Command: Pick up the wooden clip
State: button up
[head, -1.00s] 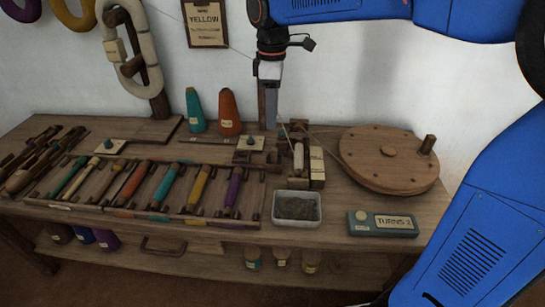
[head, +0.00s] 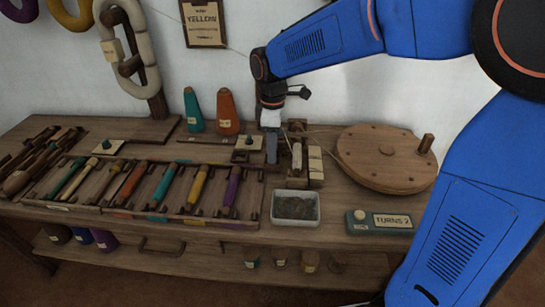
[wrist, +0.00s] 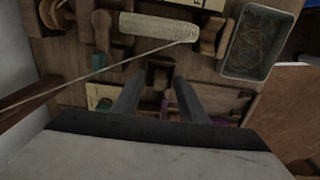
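A small dark wooden piece, which I take for the wooden clip (wrist: 160,74), lies on the bench between the winder and the knob plate. In the wrist view it shows just beyond and between my fingertips. My gripper (wrist: 157,86) is open, with its two fingers apart and nothing clearly held between them. In the head view my gripper (head: 271,160) points straight down close above the bench, just left of the winder, and mostly hides the clip. I cannot tell whether the fingers touch it.
The winder with its pale bobbin (head: 297,157) stands close on the right, with a grey tray (head: 296,222) in front. A thread (wrist: 90,75) runs beside my fingers. A knob plate (head: 248,143), bobbin rack (head: 250,218), cones (head: 228,112) and round wooden wheel (head: 375,165) are nearby.

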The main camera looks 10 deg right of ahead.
jog(key=shift+f, duration=0.35)
grip_shut()
jog(key=shift+r, duration=0.1)
